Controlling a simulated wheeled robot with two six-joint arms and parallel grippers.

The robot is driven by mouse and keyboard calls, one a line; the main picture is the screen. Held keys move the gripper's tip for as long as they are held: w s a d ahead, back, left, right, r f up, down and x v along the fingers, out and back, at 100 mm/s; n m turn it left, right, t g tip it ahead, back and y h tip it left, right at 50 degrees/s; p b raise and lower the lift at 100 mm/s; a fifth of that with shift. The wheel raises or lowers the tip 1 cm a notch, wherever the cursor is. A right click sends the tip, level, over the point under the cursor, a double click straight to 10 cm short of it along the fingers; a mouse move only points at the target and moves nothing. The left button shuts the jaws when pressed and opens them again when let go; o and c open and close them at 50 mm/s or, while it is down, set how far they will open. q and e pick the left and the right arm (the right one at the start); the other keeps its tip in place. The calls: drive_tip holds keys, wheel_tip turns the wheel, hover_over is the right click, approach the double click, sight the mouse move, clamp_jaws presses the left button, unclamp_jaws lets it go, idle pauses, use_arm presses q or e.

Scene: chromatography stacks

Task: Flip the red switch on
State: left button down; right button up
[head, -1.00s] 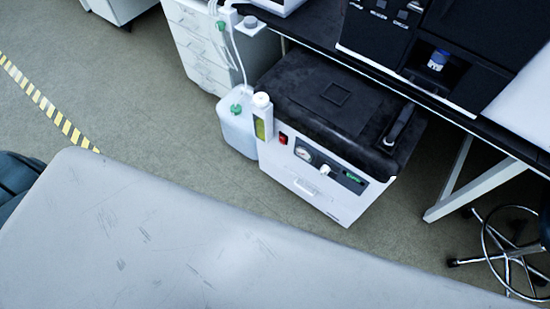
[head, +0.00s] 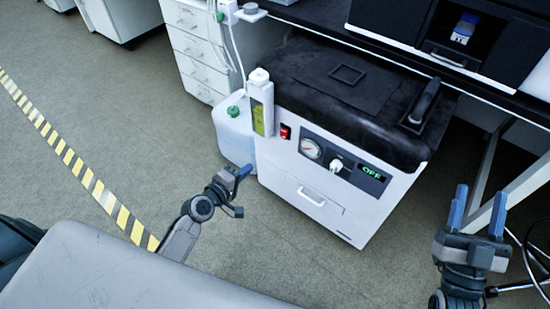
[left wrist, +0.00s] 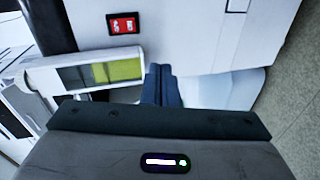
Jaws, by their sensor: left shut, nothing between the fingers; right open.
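The red switch (head: 285,131) is a small rocker on the front of a white machine (head: 297,183) with a black top. It also shows in the left wrist view (left wrist: 123,24), above and to the left of my fingertips. My left gripper (head: 243,172) is shut and empty, in front of the machine, below and left of the switch; in the left wrist view its blue fingers (left wrist: 160,72) are together and apart from the switch. A display (head: 372,173) on the panel reads OFF in green. My right gripper (head: 480,210) is open and empty at the right.
A white holder with a yellow-green window (head: 260,105) stands just left of the switch. A jug with a green cap (head: 232,136) sits beside the machine. A desk leg (head: 515,190) stands at the right. The floor in front is clear.

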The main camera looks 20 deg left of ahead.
use_arm(q)
drive_tip(key=r, duration=0.1)
drive_tip(key=d+r+t+h+b, duration=0.1)
drive_tip(key=r, duration=0.1)
drive_tip(key=shift+s+d+r+n+b, duration=0.1)
drive_tip(key=shift+s+d+n+b, duration=0.05)
drive_tip(key=shift+n+b, duration=0.15)
use_arm(e)
drive_tip(key=s+r+t+y, duration=0.1)
drive_tip(key=s+r+t, duration=0.1)
drive_tip(key=s+r, duration=0.2)
drive_tip(key=shift+s+a+r, duration=0.2)
drive_tip(key=shift+s+r, duration=0.15)
drive_tip(key=shift+s, duration=0.1)
